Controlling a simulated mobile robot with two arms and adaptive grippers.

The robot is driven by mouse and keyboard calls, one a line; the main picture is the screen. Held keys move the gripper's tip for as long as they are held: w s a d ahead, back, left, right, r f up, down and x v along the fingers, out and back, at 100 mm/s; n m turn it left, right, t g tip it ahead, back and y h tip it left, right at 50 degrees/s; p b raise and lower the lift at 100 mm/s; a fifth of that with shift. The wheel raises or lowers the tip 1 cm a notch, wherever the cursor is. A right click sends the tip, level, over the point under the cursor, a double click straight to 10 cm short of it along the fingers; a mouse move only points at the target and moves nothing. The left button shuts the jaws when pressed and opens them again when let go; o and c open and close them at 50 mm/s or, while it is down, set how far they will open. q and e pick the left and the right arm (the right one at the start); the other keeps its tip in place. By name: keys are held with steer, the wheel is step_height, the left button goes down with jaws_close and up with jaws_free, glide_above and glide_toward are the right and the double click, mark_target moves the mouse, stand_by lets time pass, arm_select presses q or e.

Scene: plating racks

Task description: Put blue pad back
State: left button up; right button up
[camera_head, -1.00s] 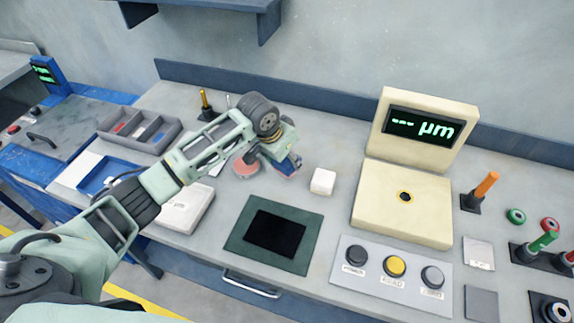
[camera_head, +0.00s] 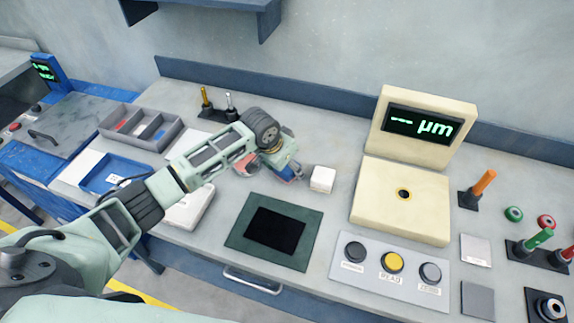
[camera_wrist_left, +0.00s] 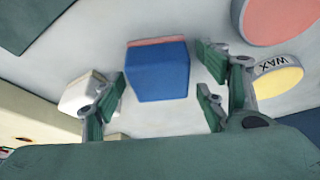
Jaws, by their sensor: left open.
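The blue pad (camera_wrist_left: 157,74) is a blue block with a pink layer along one edge. In the left wrist view it sits between the spread fingers of my left gripper (camera_wrist_left: 162,85), with a gap visible on each side. In the head view my left gripper (camera_head: 288,172) is low over the bench, left of a white block (camera_head: 322,180). Only a bit of blue shows under it there; the gripper hides the rest. My left gripper is open. My right gripper is not in view.
A pink disc (camera_head: 246,164) lies beside the gripper, and a yellow disc marked WAX (camera_wrist_left: 277,79) shows in the wrist view. A grey divided tray (camera_head: 172,124), a dark green mat (camera_head: 240,238) and a cream gauge (camera_head: 420,180) stand around. Bench between mat and gauge is clear.

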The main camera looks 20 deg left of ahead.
arm_select(q)
steer(key=shift+r, duration=0.2)
steer(key=b+v, duration=0.1)
steer(key=v, duration=1.1)
steer(key=shift+b, duration=0.3)
steer(key=shift+d, duration=0.1)
stand_by(0.5)
